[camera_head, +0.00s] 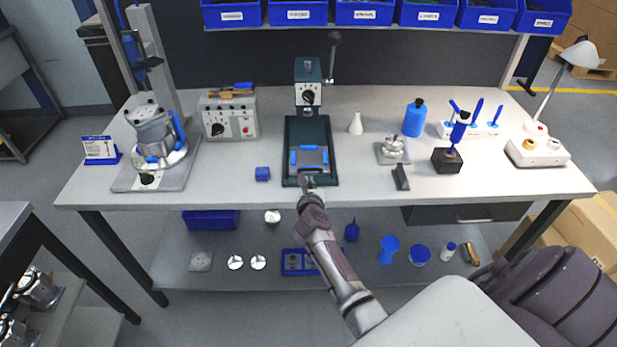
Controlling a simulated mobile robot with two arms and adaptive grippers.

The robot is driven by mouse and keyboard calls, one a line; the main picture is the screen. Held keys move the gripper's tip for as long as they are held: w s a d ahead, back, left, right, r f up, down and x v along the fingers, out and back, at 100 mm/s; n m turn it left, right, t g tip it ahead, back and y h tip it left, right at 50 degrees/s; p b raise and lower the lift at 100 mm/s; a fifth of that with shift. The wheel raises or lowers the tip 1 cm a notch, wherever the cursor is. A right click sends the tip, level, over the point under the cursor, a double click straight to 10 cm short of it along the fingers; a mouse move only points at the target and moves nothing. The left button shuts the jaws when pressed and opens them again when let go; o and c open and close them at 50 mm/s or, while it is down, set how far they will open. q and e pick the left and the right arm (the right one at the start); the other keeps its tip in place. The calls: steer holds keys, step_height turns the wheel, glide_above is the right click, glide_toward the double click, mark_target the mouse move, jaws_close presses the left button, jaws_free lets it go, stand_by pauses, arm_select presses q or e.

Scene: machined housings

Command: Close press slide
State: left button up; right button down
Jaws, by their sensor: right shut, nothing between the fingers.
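The dark green press (308,80) stands at the middle of the workbench, with its lever upright at the right of its head. Its slide (309,158), a grey plate with blue edges, lies on the front part of the press base (323,130), forward of the head. My right gripper (306,182) is shut and empty at the front edge of the press, just in front of the slide. I cannot tell whether its fingertips touch the slide or base. My left gripper is not in view.
A small blue block (262,174) lies left of the press, and a dark angled stand (400,177) lies to the right. A grey control box (229,117) and a white bottle (356,123) stand farther back. Blue bins (363,12) hang above. The bench between these is clear.

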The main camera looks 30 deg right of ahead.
mark_target(308, 157)
steer(key=shift+w+d, duration=0.6)
steer(key=shift+w, duration=0.35)
steer(key=w+d, duration=0.1)
steer(key=w, duration=0.1)
steer(key=w+d+b, duration=0.1)
steer(key=w, duration=0.1)
steer(key=w+d+b, duration=0.1)
steer(key=w, duration=0.1)
steer(key=shift+w+d+f, duration=0.1)
steer(key=shift+d+f, duration=0.05)
steer(key=shift+d, duration=0.25)
steer(key=shift+w+d, duration=0.2)
steer(key=shift+w, duration=0.15)
steer(key=shift+s+r, duration=0.15)
steer(key=shift+r, duration=0.1)
steer(key=shift+a+f, duration=0.1)
